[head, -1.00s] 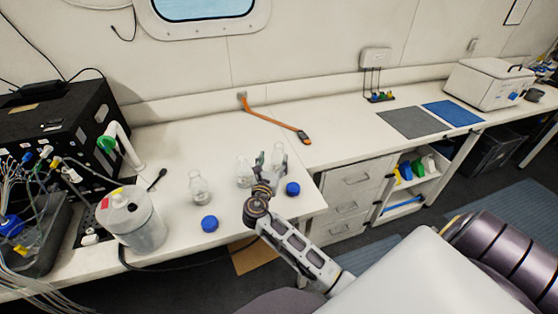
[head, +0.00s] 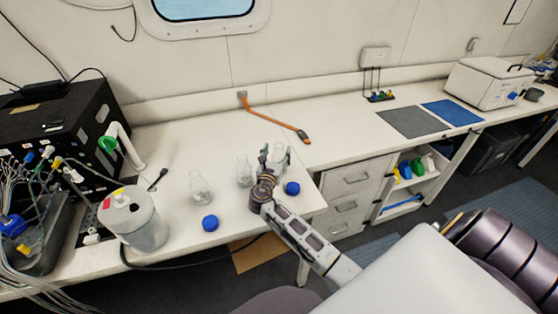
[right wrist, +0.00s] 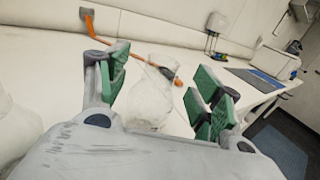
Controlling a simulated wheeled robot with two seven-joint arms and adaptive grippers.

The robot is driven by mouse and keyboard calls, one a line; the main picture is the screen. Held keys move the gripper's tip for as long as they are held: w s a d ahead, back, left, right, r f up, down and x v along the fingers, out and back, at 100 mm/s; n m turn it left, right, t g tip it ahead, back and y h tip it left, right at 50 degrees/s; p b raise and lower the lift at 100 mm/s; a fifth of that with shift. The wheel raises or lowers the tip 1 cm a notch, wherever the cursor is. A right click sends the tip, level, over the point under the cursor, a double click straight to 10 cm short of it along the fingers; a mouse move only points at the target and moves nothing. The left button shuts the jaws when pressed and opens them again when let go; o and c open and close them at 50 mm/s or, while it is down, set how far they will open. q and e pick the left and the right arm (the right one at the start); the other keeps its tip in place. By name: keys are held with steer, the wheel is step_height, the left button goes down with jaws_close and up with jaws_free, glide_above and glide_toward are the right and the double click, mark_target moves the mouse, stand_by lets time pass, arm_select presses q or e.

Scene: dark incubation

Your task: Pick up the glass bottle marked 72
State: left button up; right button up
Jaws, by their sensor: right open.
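Three clear glass bottles stand on the left bench: a left one (head: 199,188), a middle one (head: 244,171) and a right one, mostly hidden behind my right gripper (head: 274,158). No number is legible, so I cannot tell which is marked 72. My right gripper is open at the right bottle. In the right wrist view, this clear bottle (right wrist: 150,98) shows between the green-padded fingers of the gripper (right wrist: 160,95), with gaps on both sides. Another clear bottle (right wrist: 14,130) shows at the left edge. My left gripper is not in view.
Two blue caps lie on the bench, one in front (head: 210,223) and one just right of the gripper (head: 292,188). An orange-handled tool (head: 275,119) lies behind. The bench (head: 200,140) behind the bottles is mostly clear.

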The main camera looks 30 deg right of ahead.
steer(key=shift+p+x, duration=0.3)
steer(key=shift+x, duration=1.5)
steer(key=shift+f, duration=0.1)
steer(key=shift+s, duration=0.1)
steer(key=shift+c, duration=0.4)
jaws_close()
